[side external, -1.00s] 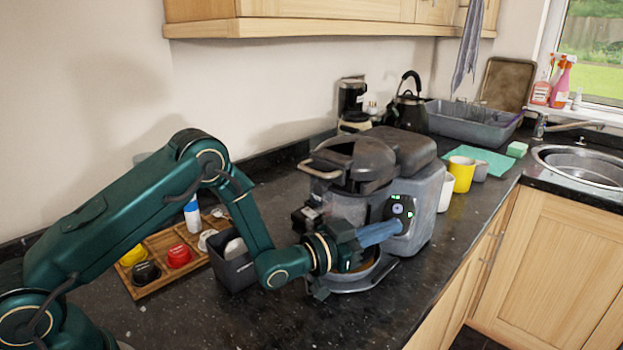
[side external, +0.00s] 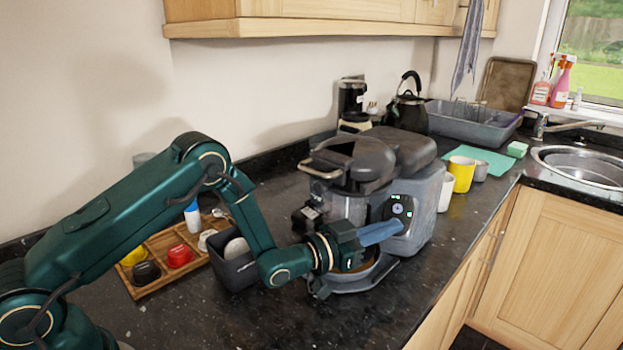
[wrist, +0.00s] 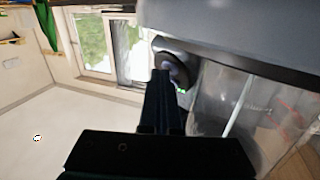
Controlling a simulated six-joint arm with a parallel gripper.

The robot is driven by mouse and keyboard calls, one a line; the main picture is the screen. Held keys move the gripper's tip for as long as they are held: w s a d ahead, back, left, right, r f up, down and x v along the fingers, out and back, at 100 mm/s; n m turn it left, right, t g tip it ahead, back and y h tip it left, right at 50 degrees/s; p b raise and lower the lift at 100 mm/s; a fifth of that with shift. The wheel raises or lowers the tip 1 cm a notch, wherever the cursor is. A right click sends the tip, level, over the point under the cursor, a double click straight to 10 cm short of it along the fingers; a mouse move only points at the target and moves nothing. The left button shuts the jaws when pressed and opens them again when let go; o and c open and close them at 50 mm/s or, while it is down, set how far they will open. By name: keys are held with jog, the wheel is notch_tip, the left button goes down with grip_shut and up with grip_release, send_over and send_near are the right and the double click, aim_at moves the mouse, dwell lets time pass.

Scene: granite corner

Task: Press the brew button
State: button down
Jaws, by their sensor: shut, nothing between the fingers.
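The coffee machine (side external: 425,195) is grey, with a dark lid and a clear jug section. Its dark rounded control panel (side external: 402,203) faces the front, with small lit marks and a round button (side external: 397,209). My gripper (side external: 398,230) is shut and empty, its bluish fingers pointing right just below the panel. In the wrist view my gripper (wrist: 161,72) reaches the lower left edge of the dark panel (wrist: 173,58), with a green light beside it. The fingertips overlap the panel edge there. I cannot tell whether they touch it. The button face is not clear in the wrist view.
A wooden tray (side external: 160,250) of coloured pods and a dark bin (side external: 233,268) stand left of the machine. A white cup (side external: 446,192) and a yellow mug (side external: 461,174) stand at its right. The front counter is clear.

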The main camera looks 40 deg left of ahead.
jog(key=shift+s, duration=0.1)
jog(key=shift+s+d+r, duration=0.2)
jog(key=shift+s+r, duration=0.15)
jog(key=shift+s, duration=0.25)
jog(key=s, duration=0.1)
jog(key=s+d+r, duration=0.1)
jog(key=s+r, duration=0.1)
jog(key=s, duration=0.1)
jog(key=shift+d+r, duration=0.25)
jog(key=shift+d, duration=0.05)
dwell(0.5)
